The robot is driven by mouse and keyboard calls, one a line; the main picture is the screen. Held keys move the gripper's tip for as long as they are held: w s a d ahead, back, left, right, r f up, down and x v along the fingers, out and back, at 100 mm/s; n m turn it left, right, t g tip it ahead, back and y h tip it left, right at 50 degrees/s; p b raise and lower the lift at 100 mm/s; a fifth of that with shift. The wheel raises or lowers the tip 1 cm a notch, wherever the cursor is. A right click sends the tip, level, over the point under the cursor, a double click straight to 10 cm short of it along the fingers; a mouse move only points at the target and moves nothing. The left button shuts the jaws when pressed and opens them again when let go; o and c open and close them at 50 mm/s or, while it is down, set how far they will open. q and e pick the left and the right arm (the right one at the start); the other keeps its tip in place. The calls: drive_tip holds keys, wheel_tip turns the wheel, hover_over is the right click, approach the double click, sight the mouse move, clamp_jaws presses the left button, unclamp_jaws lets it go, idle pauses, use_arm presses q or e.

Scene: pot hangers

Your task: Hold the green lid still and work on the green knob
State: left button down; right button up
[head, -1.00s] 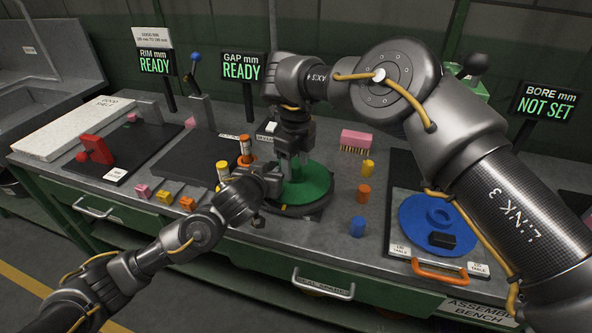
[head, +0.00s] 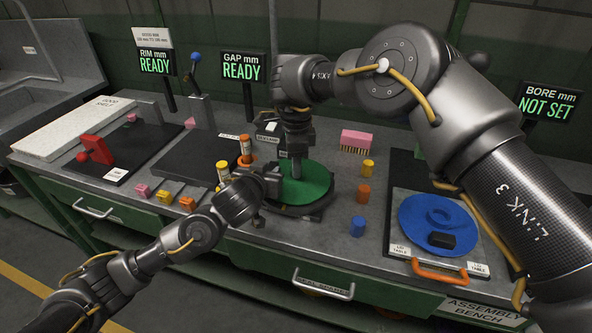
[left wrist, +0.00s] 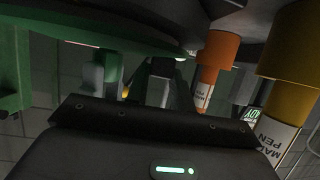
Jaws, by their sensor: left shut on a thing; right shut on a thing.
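The green lid (head: 314,182) lies flat on a dark round base near the middle of the bench. My left gripper (head: 276,183) is shut on the lid at its left edge. My right gripper (head: 297,172) points down over the lid and is shut on the green knob; its fingers hide the knob in the head view. The left wrist view looks upside down: the underside-up lid (left wrist: 150,42) crosses the top, and the green knob (left wrist: 109,65) shows below it beside a grey finger.
An orange pen (head: 245,150) and a yellow pen (head: 223,172) stand close to my left gripper. Blue, orange and yellow pieces (head: 364,193) stand right of the lid. A blue disc (head: 412,222) lies at right. The GAP sign (head: 243,67) reads READY; the BORE sign (head: 546,103) reads NOT SET.

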drive_tip(key=n, duration=0.2)
drive_tip(key=shift+n, duration=0.3)
drive_tip(key=shift+r, duration=0.25)
drive_tip(key=shift+r, duration=1.25)
drive_tip(key=shift+r, duration=0.15)
drive_tip(key=shift+r, duration=1.35)
use_arm(q)
drive_tip(key=c, duration=1.1)
unclamp_jaws()
